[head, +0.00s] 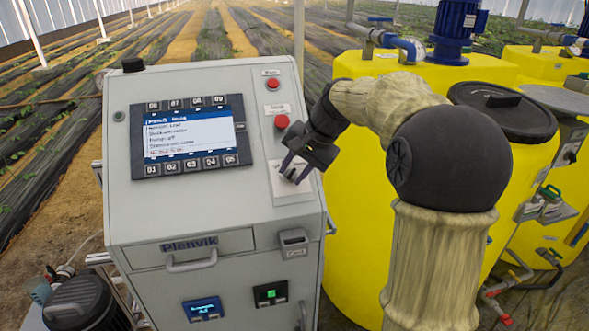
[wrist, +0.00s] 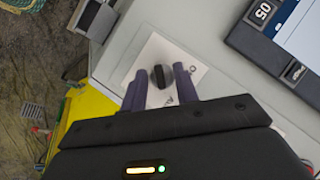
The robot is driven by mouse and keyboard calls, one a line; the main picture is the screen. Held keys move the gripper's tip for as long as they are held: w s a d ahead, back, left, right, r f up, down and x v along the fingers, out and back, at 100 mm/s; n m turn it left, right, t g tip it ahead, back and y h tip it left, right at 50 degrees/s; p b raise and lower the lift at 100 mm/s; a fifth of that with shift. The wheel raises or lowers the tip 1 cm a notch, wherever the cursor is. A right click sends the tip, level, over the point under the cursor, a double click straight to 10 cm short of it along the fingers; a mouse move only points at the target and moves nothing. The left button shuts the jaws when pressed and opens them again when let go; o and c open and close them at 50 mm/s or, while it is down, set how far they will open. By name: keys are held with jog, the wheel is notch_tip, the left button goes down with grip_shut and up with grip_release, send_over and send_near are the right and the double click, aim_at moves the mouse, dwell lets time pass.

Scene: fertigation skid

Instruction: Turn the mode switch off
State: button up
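The mode switch (wrist: 160,76) is a dark round knob with a raised grip bar on a white label plate (wrist: 152,52) on the grey control cabinet. In the head view the plate (head: 291,190) is on the right of the sloping panel, and my gripper hides most of the knob. My gripper (head: 295,170) is at the switch; in the wrist view its two purple fingers (wrist: 160,85) are apart, one on each side of the knob. The gripper is open, with a gap visible around the knob. I cannot tell whether a finger touches it.
The cabinet panel carries a display (head: 190,136) with button rows, a red button (head: 281,121) and a red lamp (head: 273,84) above the switch. A black knob (head: 133,64) stands on the top edge. Yellow tanks (head: 350,200) stand close on the right.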

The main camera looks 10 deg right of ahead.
grip_shut()
jog(key=shift+r+n+p, duration=0.15)
jog(key=shift+n+p, duration=0.25)
jog(key=shift+p, duration=0.05)
jog(key=shift+a+r+n+g+h+p, duration=0.15)
jog(key=shift+n+g+h+p, duration=0.35)
jog(key=shift+n+p, duration=0.6)
jog(key=n+h+p, duration=0.2)
jog(key=n, duration=0.1)
jog(key=shift+w+a+g+h+p, duration=0.1)
jog(key=shift+a+g+h+p, duration=0.05)
jog(key=shift+g+h+p, duration=0.2)
jog(key=n+h, duration=0.1)
jog(key=n, duration=0.1)
jog(key=n+h, duration=0.2)
jog(key=shift+a+f+n, duration=0.2)
jog(key=shift+n, duration=0.2)
jog(key=n+t+h, duration=0.1)
jog(key=n, duration=0.1)
jog(key=n+h+b, duration=0.1)
jog(key=n, duration=0.1)
jog(key=shift+a+t, duration=0.1)
jog(key=shift+t, duration=0.25)
